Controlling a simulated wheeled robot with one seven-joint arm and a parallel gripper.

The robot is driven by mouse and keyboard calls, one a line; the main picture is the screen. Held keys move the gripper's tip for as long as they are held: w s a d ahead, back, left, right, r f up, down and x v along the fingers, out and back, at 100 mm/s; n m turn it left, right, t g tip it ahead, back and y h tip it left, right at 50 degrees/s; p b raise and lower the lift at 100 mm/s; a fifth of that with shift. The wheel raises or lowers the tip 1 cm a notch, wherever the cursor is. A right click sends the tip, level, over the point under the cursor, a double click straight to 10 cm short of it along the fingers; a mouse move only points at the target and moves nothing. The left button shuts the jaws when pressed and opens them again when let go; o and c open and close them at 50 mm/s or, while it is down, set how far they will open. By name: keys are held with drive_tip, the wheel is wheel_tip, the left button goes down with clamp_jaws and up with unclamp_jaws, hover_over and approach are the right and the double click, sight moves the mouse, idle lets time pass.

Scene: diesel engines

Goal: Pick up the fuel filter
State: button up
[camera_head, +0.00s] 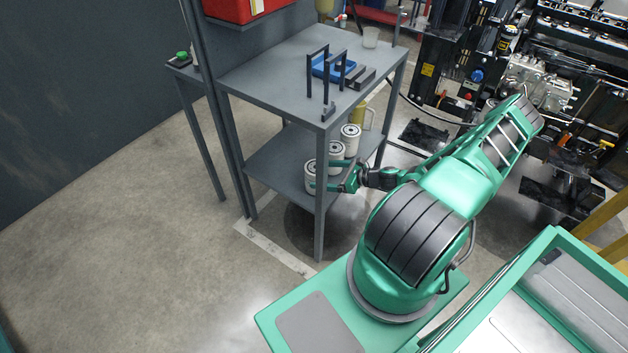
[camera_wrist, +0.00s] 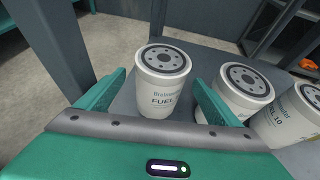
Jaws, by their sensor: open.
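The fuel filter (camera_wrist: 163,98) is a white upright canister with a dark ringed top and "FUEL" lettering. It stands on the lower shelf of a grey metal table. In the head view, the front white canister (camera_head: 310,178) stands at my gripper (camera_head: 336,177), partly covered by it. In the wrist view my gripper (camera_wrist: 158,85) is open, with one finger on each side of the fuel filter. I cannot tell whether either finger touches it. The right finger lies between the fuel filter and a second white canister (camera_wrist: 243,92).
A third canister (camera_wrist: 290,118) stands farther right, its label partly cut off. A table leg (camera_head: 320,205) rises close to my gripper. The grey tabletop (camera_head: 262,72) overhangs the lower shelf (camera_head: 275,160). It bears a blue tray (camera_head: 330,68) and dark brackets.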

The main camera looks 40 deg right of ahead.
drive_tip(key=shift+x, duration=3.95)
drive_tip(key=shift+d, duration=0.1)
drive_tip(key=c, duration=1.4)
